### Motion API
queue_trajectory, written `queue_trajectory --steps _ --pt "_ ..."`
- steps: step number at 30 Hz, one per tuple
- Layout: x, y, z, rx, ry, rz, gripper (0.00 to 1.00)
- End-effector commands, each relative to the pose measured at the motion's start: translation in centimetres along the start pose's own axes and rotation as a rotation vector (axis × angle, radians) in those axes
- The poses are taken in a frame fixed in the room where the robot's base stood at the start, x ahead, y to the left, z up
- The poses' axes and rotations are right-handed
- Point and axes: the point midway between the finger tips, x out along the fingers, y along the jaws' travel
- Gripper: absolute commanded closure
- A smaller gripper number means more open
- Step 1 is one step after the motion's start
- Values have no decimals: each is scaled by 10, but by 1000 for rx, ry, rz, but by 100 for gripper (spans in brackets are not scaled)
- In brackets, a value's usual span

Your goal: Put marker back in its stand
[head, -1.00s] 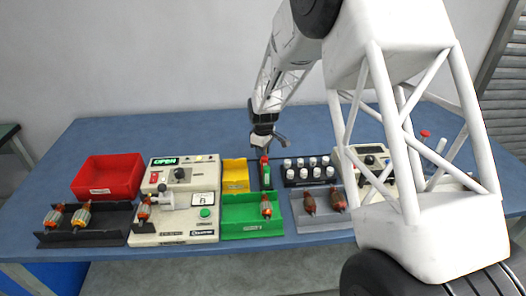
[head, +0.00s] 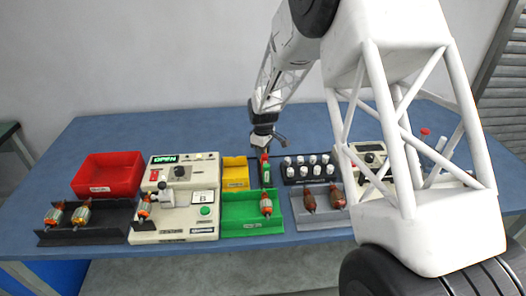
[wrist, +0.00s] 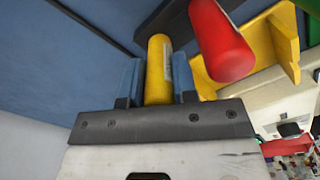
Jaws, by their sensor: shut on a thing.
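My gripper (wrist: 157,82) is shut on a yellow marker (wrist: 159,70), which lies between its two blue fingers in the wrist view. The marker's far end is over or at the dark marker stand (wrist: 150,38); I cannot tell whether it is seated. A red marker (wrist: 221,40) stands close to the right of it in the wrist view. In the head view my gripper (head: 264,146) is directly above the stand, where a red marker top (head: 265,157) and a green marker (head: 265,172) show. The yellow marker cannot be made out there.
A yellow bin (head: 235,162) and green bin (head: 250,228) adjoin the stand on the left and front. A black rack of white-capped containers (head: 300,181) is close on the right. A winding machine (head: 174,228) and red bin (head: 108,172) are farther left. The table behind is clear.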

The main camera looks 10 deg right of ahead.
Motion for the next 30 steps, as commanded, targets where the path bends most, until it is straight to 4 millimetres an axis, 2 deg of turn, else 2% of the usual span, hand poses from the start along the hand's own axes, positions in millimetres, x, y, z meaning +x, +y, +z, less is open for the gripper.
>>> queue_trajectory --steps 7,8,13,23,30 --pt "0 0 0 0 0 0 97" --pt "0 0 0 0 0 0 70" --pt "0 0 0 0 0 0 44" --pt "-1 0 0 0 0 0 44" --pt "-15 0 0 0 1 1 44"
